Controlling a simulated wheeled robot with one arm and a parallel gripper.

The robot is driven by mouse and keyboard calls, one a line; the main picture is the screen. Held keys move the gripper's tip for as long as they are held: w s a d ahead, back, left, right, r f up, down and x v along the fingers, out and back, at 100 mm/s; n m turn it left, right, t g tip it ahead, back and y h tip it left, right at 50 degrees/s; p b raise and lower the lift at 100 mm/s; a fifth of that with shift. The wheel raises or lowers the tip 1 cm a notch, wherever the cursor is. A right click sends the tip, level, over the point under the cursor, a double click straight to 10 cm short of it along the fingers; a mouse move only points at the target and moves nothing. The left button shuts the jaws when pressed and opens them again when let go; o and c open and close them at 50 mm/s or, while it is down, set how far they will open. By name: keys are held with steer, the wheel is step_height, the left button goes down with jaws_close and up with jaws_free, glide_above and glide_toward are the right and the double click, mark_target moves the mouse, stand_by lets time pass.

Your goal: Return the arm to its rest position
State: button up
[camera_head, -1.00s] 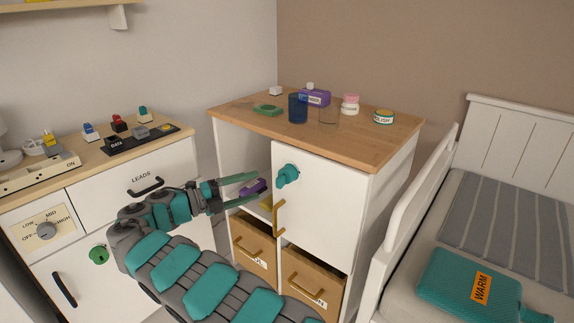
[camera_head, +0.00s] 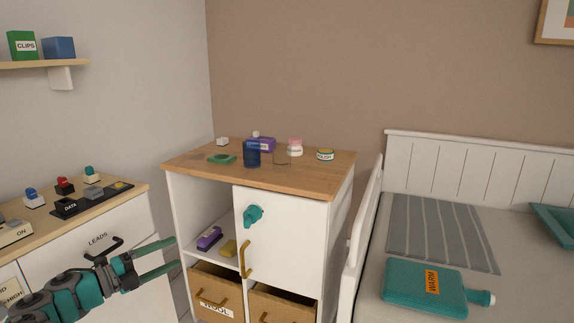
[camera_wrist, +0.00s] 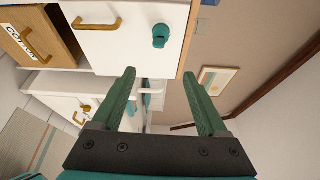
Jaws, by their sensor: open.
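My gripper (camera_head: 153,254) is in the lower left of the head view, in front of the white drawer unit and left of the cabinet. Its two teal fingers are apart and hold nothing. In the wrist view my gripper (camera_wrist: 166,92) also shows open, with nothing between the fingers. The white cabinet (camera_head: 290,240) stands to its right, its door shut, with a teal knob (camera_head: 253,215) and a brass handle (camera_head: 245,260). The wrist view shows the cabinet door (camera_wrist: 115,45) at the top, apart from the fingers.
A purple item (camera_head: 209,238) and a yellow item (camera_head: 229,248) lie on the open shelf. The bed (camera_head: 350,260) is at the right, with a teal hot-water bottle (camera_head: 405,285).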

steer(key=w+d+r+m+g+h, duration=0.1)
steer(key=w+d+r+m, duration=0.15)
steer(key=d, duration=0.35)
steer(key=w+d+r+m+g, duration=0.2)
steer(key=d+m, duration=0.1)
steer(key=d, duration=0.4)
steer(key=s+d+r+m+g+y, duration=0.1)
steer(key=s+d+m+g, duration=0.3)
steer(key=d, duration=0.6)
steer(key=s+d+m+g, duration=0.1)
steer(key=d+m, duration=0.5)
steer(key=d, duration=0.4)
steer(key=s+d+r+m+g+y, duration=0.1)
steer(key=s+d+m+g, duration=0.3)
steer(key=d, duration=0.6)
steer(key=s+d+f+m+g+y, duration=0.1)
steer(key=s+d+f+m+y, duration=0.2)
steer(key=s+m, duration=0.4)
steer(key=s+d+f+m+g+y, duration=0.15)
steer(key=s+d+m, duration=0.35)
steer(key=s, duration=0.5)
steer(key=s+a+f+m+y, duration=0.3)
steer(key=s+m, duration=0.3)
steer(key=s, duration=0.3)
steer(key=s+a+f+m+y, duration=0.3)
steer(key=s+f+m+y, duration=0.1)
steer(key=s+m, duration=0.3)
steer(key=shift+s+f, duration=0.15)
steer(key=shift+s, duration=0.75)
steer(key=shift+a, duration=0.1)
